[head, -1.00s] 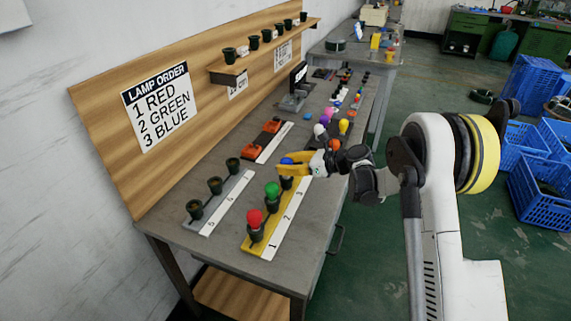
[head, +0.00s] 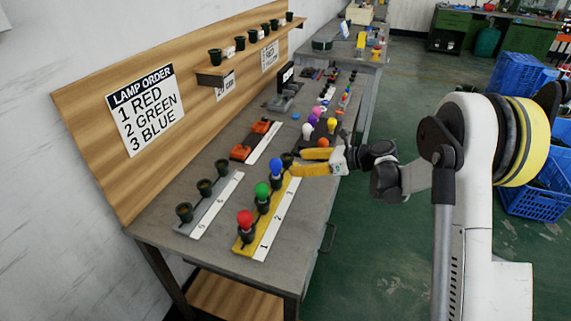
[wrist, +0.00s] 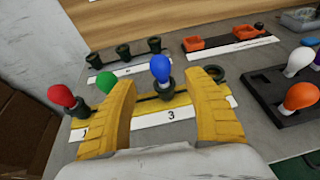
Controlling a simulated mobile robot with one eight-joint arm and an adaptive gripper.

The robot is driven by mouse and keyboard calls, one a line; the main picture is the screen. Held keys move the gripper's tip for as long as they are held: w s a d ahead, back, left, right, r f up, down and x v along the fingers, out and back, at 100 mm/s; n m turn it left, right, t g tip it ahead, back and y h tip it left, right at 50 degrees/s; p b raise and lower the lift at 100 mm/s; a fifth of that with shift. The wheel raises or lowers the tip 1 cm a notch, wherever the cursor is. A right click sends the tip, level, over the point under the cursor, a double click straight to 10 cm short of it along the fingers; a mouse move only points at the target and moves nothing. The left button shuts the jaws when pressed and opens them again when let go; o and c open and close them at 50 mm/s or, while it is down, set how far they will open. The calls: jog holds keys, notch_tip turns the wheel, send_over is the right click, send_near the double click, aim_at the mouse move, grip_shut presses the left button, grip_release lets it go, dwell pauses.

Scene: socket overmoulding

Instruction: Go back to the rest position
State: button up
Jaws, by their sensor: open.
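My gripper (head: 308,162) is open and empty, its yellow fingers to the right of the blue lamp in the head view. The yellow strip (head: 241,249) holds a red lamp (head: 245,219) at 1, a green lamp (head: 262,191) at 2 and a blue lamp (head: 277,168) at 3, all standing upright in dark sockets. In the wrist view the blue lamp (wrist: 160,69) shows between the open fingers (wrist: 166,100), apart from both. The red lamp (wrist: 62,96) and green lamp (wrist: 105,82) show at the left.
A grey strip (head: 213,209) with empty sockets lies left of the yellow one. A dark tray with loose lamps (wrist: 285,107) is at the right in the wrist view. A lamp order sign (head: 143,106) hangs on the wooden board.

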jog(key=shift+v, duration=1.2)
jog(key=s+d+r+n+h, duration=0.25)
jog(key=s+r+n, duration=0.3)
jog(key=s, duration=0.35)
jog(key=s+d+r+n+h, duration=0.1)
jog(key=s+r+n+h, duration=0.4)
jog(key=s, duration=0.3)
jog(key=s+d+f+n+h, duration=0.1)
jog(key=s+d+n+h, duration=0.1)
jog(key=s+d+n, duration=0.2)
jog(key=s+d+f+n+t+h, duration=0.1)
jog(key=s+d+n+h, duration=0.2)
jog(key=s+n, duration=0.5)
jog(key=s+d, duration=0.1)
jog(key=s, duration=0.4)
jog(key=shift+s+t, duration=0.25)
jog(key=shift+t, duration=0.05)
